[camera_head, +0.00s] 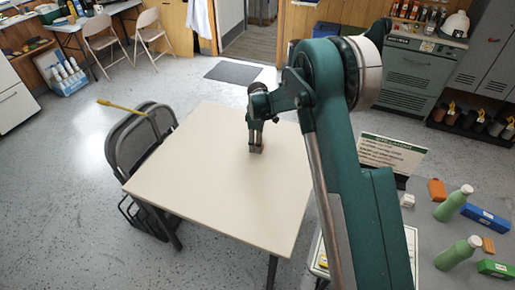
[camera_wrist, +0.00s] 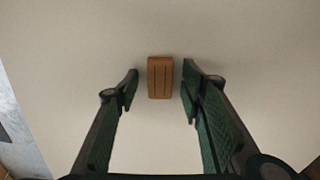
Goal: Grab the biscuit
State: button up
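The biscuit (camera_wrist: 160,78) is a small brown rectangular block with dark lines along its top. My gripper (camera_head: 256,150) is open and points down at the middle of the cream table (camera_head: 200,200) in the head view. How far the fingertips are above the tabletop is hard to tell. In the head view the biscuit is hidden by the gripper.
The table around the gripper is bare. A dark folding chair (camera_head: 128,142) stands at its left edge.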

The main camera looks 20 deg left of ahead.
dwell(0.4)
jog(key=c, duration=0.8)
jog(key=shift+r, duration=0.1)
jog(key=shift+r+p, duration=0.75)
jog(key=shift+r, duration=4.2)
